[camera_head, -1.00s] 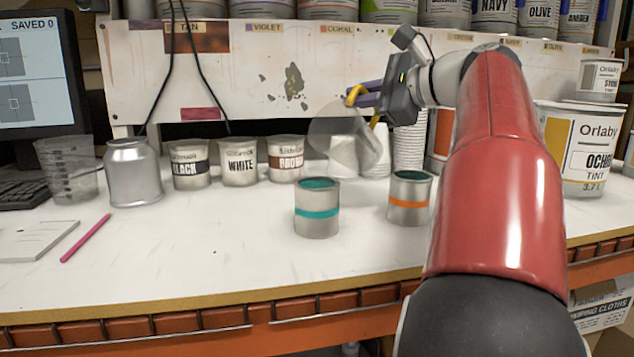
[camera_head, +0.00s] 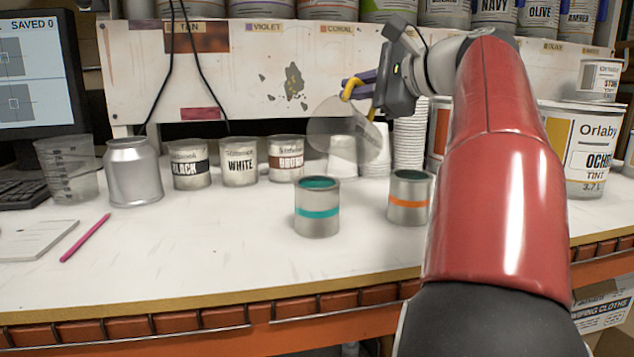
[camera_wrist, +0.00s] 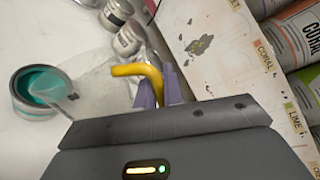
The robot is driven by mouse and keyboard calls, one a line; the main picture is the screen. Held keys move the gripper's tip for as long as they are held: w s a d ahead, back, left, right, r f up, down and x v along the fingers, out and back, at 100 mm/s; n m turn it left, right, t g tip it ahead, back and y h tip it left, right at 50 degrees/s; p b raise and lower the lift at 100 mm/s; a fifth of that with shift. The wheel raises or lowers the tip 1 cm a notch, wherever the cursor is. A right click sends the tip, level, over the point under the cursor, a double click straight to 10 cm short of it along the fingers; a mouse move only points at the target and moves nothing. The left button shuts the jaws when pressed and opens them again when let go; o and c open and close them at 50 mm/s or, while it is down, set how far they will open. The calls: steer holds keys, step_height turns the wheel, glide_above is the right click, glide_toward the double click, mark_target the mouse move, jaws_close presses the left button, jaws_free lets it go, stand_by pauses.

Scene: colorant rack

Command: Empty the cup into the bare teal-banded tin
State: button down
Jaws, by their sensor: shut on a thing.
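The teal-banded tin (camera_head: 317,222) stands upright and open on the bench, with no lettering. Teal shows inside it, and it is also at the left of the wrist view (camera_wrist: 20,98). My gripper (camera_head: 362,88) is shut on the yellow handle of a clear cup (camera_head: 338,140). The cup is tilted in the air, above and a little behind the tin. In the wrist view my purple fingers (camera_wrist: 160,90) grip the handle, and the faint cup (camera_wrist: 92,92) reaches over the tin's edge. I cannot make out what is in the cup.
An orange-banded tin (camera_head: 409,205) stands just right of the teal one. Black, white and brown labelled tins (camera_head: 239,163) line the back, beside white cup stacks (camera_head: 408,140). A silver canister (camera_head: 133,172) and clear beaker (camera_head: 66,170) stand left.

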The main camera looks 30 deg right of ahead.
steer(key=shift+s+a+r+n+b, duration=0.25)
steer(key=shift+a+r+n+b, duration=0.45)
steer(key=shift+a+r+n, duration=0.15)
stand_by(0.5)
steer(key=shift+s+a+r+n+h+b, duration=0.1)
steer(key=shift+a+r+n+h+b, duration=0.15)
steer(key=shift+a+n+b, duration=0.15)
steer(key=shift+s+a+r+n+h+b, duration=0.1)
steer(key=shift+a+r+n+h+b, duration=0.15)
steer(key=shift+a, duration=0.2)
steer(key=shift+s+a+r+n+h, duration=0.1)
steer(key=shift+a+r+n+h, duration=0.1)
steer(key=shift+a+n, duration=0.2)
steer(key=shift+s+a+r+n+h, duration=0.1)
steer(key=shift+a+r+n, duration=0.15)
steer(key=shift+a, duration=0.25)
stand_by(0.5)
